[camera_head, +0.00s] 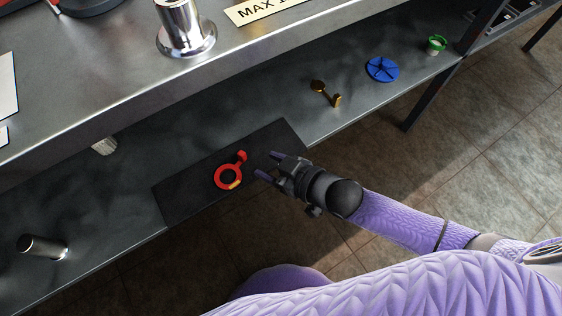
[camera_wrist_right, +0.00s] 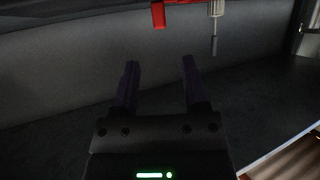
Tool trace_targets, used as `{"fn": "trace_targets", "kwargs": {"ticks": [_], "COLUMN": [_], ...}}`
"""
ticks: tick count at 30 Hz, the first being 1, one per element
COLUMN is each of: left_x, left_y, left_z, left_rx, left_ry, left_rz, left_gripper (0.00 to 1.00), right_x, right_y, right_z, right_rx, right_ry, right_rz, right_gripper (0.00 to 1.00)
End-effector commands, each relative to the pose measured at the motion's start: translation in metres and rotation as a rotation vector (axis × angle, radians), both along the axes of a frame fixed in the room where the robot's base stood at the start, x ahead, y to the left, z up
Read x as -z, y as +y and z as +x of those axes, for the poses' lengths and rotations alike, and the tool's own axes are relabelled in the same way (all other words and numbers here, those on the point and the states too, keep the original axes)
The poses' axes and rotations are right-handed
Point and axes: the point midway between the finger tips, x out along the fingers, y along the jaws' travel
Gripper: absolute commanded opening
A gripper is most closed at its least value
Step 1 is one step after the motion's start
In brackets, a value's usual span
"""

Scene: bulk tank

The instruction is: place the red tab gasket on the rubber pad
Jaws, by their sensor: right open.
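The red tab gasket (camera_head: 217,181), a ring with a short tab and a small yellow-orange patch, lies on the dark rubber pad (camera_head: 178,202) on the lower shelf in the head view. My right gripper (camera_head: 265,164) is open just right of the gasket, over the pad's right part. Its fingers point toward the gasket and are apart from it. In the wrist view the right gripper (camera_wrist_right: 160,78) has nothing between its fingers. A red piece (camera_wrist_right: 158,15) shows at that view's top edge; I cannot tell whether it is the gasket. My left gripper is not in view.
A brass-coloured part (camera_head: 320,88), a blue disc (camera_head: 382,69) and a green-and-white cap (camera_head: 435,45) lie to the right on the lower shelf. A metal cylinder (camera_head: 43,247) lies at lower left. The upper steel shelf (camera_head: 110,88) overhangs the back.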

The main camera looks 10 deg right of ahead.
Motion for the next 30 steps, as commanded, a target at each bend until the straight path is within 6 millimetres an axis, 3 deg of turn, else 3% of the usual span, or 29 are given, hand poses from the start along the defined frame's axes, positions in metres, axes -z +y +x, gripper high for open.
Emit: {"fn": "trace_targets", "kwargs": {"ticks": [1, 3, 10, 11, 14, 15, 17, 18, 20, 21, 24, 25, 27, 30], "left_x": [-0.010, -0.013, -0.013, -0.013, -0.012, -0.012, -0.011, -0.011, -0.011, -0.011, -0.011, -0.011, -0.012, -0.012], "left_y": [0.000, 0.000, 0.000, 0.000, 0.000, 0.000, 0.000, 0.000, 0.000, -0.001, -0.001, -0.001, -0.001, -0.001], "left_z": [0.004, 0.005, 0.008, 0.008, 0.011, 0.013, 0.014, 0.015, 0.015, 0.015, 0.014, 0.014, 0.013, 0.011], "left_rx": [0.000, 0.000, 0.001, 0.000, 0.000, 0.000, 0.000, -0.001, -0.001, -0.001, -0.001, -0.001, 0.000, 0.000], "left_ry": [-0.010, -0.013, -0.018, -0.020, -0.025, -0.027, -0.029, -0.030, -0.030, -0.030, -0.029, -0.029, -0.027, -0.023], "left_rz": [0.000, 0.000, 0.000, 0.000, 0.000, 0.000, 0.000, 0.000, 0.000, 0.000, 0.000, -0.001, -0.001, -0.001], "left_gripper": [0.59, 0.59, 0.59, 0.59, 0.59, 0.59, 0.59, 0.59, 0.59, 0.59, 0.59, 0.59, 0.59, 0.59], "right_x": [-0.010, -0.012, -0.008, 0.000, 0.063, 0.100, 0.152, 0.179, 0.205, 0.215, 0.221, 0.220, 0.217, 0.214], "right_y": [-0.006, -0.013, -0.020, -0.024, -0.062, -0.086, -0.119, -0.137, -0.155, -0.161, -0.165, -0.165, -0.164, -0.162], "right_z": [-0.007, -0.014, -0.022, -0.023, -0.044, -0.068, -0.125, -0.169, -0.240, -0.286, -0.379, -0.399, -0.432, -0.449], "right_rx": [0.000, 0.001, 0.006, 0.022, 0.144, 0.210, 0.299, 0.343, 0.386, 0.402, 0.416, 0.414, 0.411, 0.409], "right_ry": [-0.002, -0.002, 0.007, 0.021, 0.164, 0.267, 0.451, 0.576, 0.758, 0.871, 1.095, 1.143, 1.223, 1.267], "right_rz": [-0.001, 0.000, -0.006, -0.020, -0.148, -0.225, -0.343, -0.412, -0.499, -0.546, -0.622, -0.637, -0.659, -0.669], "right_gripper": [0.57, 0.57, 0.57, 0.57, 0.57, 0.57, 0.57, 0.57, 0.57, 0.57, 0.57, 0.57, 0.57, 0.57]}}
